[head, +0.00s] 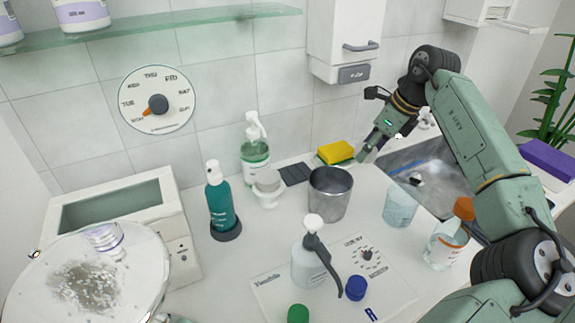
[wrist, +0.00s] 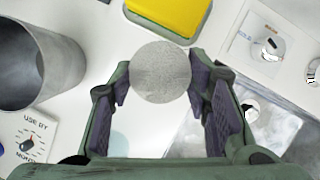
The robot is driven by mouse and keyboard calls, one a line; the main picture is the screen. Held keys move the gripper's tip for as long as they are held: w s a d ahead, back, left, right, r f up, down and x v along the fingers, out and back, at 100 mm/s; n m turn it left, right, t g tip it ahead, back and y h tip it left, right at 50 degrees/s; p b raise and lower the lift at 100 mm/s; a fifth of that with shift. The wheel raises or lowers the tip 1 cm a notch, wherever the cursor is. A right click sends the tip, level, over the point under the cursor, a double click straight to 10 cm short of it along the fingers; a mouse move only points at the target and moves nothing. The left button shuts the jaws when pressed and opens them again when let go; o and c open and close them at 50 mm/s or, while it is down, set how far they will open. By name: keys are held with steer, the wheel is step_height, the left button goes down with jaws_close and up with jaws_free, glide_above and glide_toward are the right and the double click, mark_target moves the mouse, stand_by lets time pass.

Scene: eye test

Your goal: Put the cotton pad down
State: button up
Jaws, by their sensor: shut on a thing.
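The cotton pad (wrist: 160,72) is a round, pale grey disc in the wrist view. It sits between the two purple-lined fingers of my gripper (wrist: 160,84), which is shut on it. In the head view my gripper (head: 370,146) is above the back of the counter, by the yellow sponge and the sink's left edge. I cannot make out the pad clearly there. The yellow sponge (wrist: 172,12) shows just beyond the pad in the wrist view.
A grey metal cup (head: 330,193) stands left of my gripper, also large in the wrist view (wrist: 38,62). The sink (head: 430,172) is to the right. A pale blue cup (head: 399,206), a white pump bottle (head: 308,262) and an orange-capped bottle (head: 445,245) stand nearer.

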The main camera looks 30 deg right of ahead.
steer(key=shift+s+d+f, duration=0.1)
steer(key=shift+d+f, duration=0.3)
steer(key=shift+d, duration=0.05)
steer(key=shift+f, duration=0.2)
steer(key=w+a+b, duration=0.1)
steer(key=w+a, duration=0.2)
steer(key=a, duration=0.1)
steer(key=w+a+b, duration=0.2)
steer(key=w+a, duration=0.1)
steer(key=a, duration=0.2)
steer(key=w+a+b, duration=0.1)
steer(key=w+a, duration=0.2)
steer(key=a, duration=0.2)
steer(key=shift+w+a, duration=0.15)
steer(key=shift+a, duration=0.1)
steer(key=shift+w+a+f+b, duration=0.1)
steer(key=shift+a+f+b, duration=0.1)
steer(key=shift+f+b, duration=1.3)
steer(key=shift+f, duration=0.2)
steer(key=shift+f, duration=0.4)
steer(key=o, duration=1)
steer(key=shift+r, duration=0.1)
